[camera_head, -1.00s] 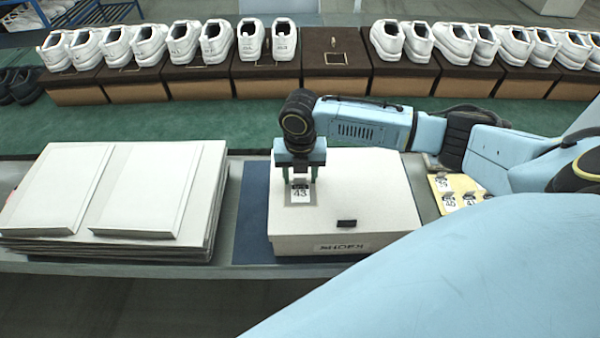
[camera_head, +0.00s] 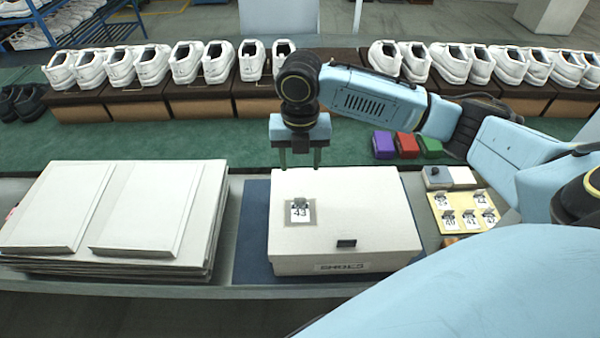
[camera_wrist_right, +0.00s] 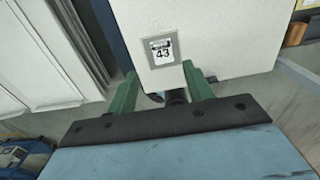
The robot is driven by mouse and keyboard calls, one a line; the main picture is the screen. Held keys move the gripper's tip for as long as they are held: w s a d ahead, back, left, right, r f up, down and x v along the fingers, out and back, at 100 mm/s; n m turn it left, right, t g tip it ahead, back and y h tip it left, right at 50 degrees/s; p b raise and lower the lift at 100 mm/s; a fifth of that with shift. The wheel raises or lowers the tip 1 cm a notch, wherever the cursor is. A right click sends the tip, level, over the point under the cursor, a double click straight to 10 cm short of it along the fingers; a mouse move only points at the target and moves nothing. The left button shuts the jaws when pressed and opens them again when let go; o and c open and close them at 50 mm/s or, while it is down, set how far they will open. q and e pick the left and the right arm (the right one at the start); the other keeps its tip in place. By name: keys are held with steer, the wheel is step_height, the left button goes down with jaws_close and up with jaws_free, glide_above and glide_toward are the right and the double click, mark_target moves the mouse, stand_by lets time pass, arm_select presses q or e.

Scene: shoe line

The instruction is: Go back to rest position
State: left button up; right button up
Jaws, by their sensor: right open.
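My right gripper (camera_head: 300,158) is open and empty, raised above the back part of a closed white shoe box (camera_head: 375,215). The box rests on a dark blue mat (camera_head: 252,235) on the table. A label marked 43 (camera_head: 300,211) lies in a grey square on the lid, in front of my gripper's fingers. In the right wrist view, the green fingers (camera_wrist_right: 163,92) are spread, with the label (camera_wrist_right: 162,50) and the box lid (camera_wrist_right: 220,25) beyond them. My left gripper is not in view.
A stack of white flat boxes (camera_head: 30,262) stands left of the mat. A yellow card with number tags (camera_head: 462,209) lies right of the box. Purple, red and green blocks (camera_head: 406,146) sit behind it. A row of white shoes on brown stands (camera_head: 200,108) lines the back.

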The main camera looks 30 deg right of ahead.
steer(key=s+a+f+m+t+y, duration=0.15)
steer(key=s+a+f+m, duration=0.25)
steer(key=s+a+m, duration=0.4)
steer(key=s+a+f+m+t+y, duration=0.1)
steer(key=s+a+f+m+t, duration=0.15)
steer(key=s+f+m, duration=0.55)
steer(key=s+d+r+m+h, duration=0.15)
steer(key=s+d+m, duration=0.45)
steer(key=m, duration=0.6)
step_height(320, 180, down, 27)
steer(key=s+g+b, duration=0.2)
steer(key=b, duration=0.1)
steer(key=s+d+f+g+h+b, duration=0.1)
steer(key=s+d+f+b, duration=0.1)
steer(key=s+f, duration=1.4)
step_height(320, 180, down, 2)
steer(key=shift+d+n+b, duration=0.3)
steer(key=shift+d+b, duration=0.05)
steer(key=shift+d, duration=0.1)
